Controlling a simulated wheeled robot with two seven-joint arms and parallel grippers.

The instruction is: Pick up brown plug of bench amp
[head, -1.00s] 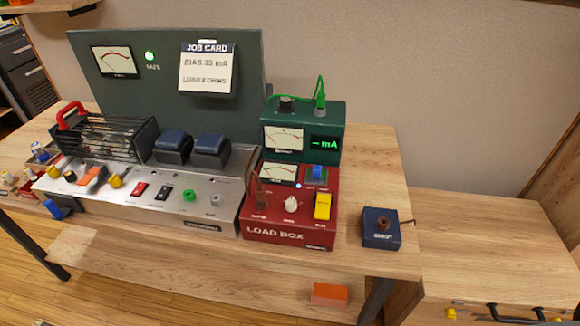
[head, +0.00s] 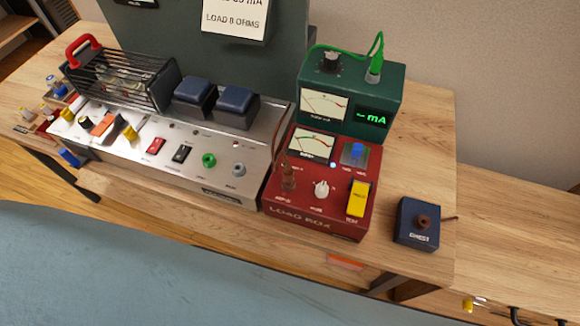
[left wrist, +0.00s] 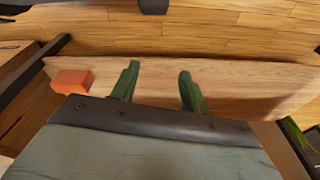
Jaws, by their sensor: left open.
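A brown plug (head: 288,178) stands in the left part of the red load box (head: 318,225), with a brown cable rising behind it. Another brown round plug or knob (head: 423,221) sits on top of the small navy box (head: 416,238) at the right, with a short brown lead. The silver bench amp (head: 225,183) is left of the load box. In the left wrist view my left gripper (left wrist: 157,87) is open and empty, its two green fingers apart over a wooden shelf. It is away from both brown parts. My right gripper is not in view.
A green meter box (head: 345,120) with a green cable stands behind the load box. A dark panel (head: 170,35) rises behind the amp. An orange block (left wrist: 72,82) lies on the wooden shelf. Bare bench top (head: 425,150) shows at the right.

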